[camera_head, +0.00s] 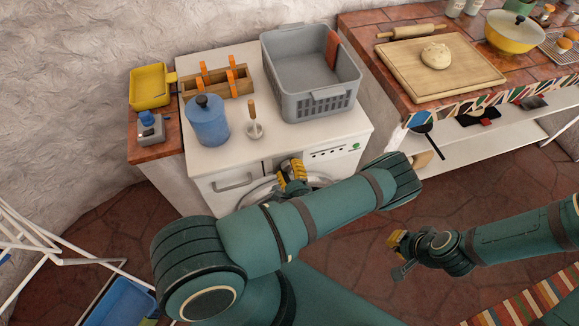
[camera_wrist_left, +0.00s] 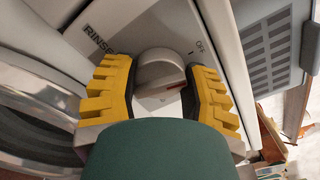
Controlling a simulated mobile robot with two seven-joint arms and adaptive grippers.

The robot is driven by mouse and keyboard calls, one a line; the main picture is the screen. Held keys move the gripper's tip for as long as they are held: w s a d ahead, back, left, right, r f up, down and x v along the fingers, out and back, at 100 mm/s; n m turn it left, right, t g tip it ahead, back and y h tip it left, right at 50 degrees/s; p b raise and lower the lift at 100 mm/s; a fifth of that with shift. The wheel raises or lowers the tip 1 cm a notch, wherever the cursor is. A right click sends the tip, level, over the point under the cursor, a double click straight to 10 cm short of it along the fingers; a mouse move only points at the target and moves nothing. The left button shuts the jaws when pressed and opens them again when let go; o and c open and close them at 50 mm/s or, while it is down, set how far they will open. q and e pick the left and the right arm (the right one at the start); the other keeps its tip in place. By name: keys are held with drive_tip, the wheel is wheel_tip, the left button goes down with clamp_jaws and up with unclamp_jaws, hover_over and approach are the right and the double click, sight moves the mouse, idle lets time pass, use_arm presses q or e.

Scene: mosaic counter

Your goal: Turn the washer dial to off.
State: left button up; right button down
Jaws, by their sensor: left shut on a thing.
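The washer (camera_head: 215,165) is a white front-loader against the wall. Its round grey dial (camera_wrist_left: 158,70) shows in the left wrist view, with a red mark on its lower right side. The word RINSE is printed to the left of the dial and OFF to its upper right; the red mark is not in line with OFF. My left gripper (camera_head: 292,170) is at the washer's control panel, its yellow fingers on both sides of the dial and shut on it. In the head view the gripper hides the dial. My right gripper (camera_head: 396,241) hangs over the floor, away from the washer.
On the washer stand a grey basket (camera_head: 310,100), a blue canister (camera_head: 208,122), a wooden caddy (camera_head: 215,85) and a plunger-like tool (camera_head: 253,125). A tiled counter with a dough board (camera_head: 440,70) is at right. A drying rack (camera_head: 50,240) stands at lower left.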

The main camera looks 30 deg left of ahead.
use_arm(q)
drive_tip(key=shift+r+n+p, duration=0.1)
drive_tip(key=shift+n+p, duration=0.2)
drive_tip(key=shift+n, duration=0.9)
drive_tip(key=o, duration=1.2)
drive_tip(key=shift+o, duration=0.2)
drive_tip(key=v, duration=1.2)
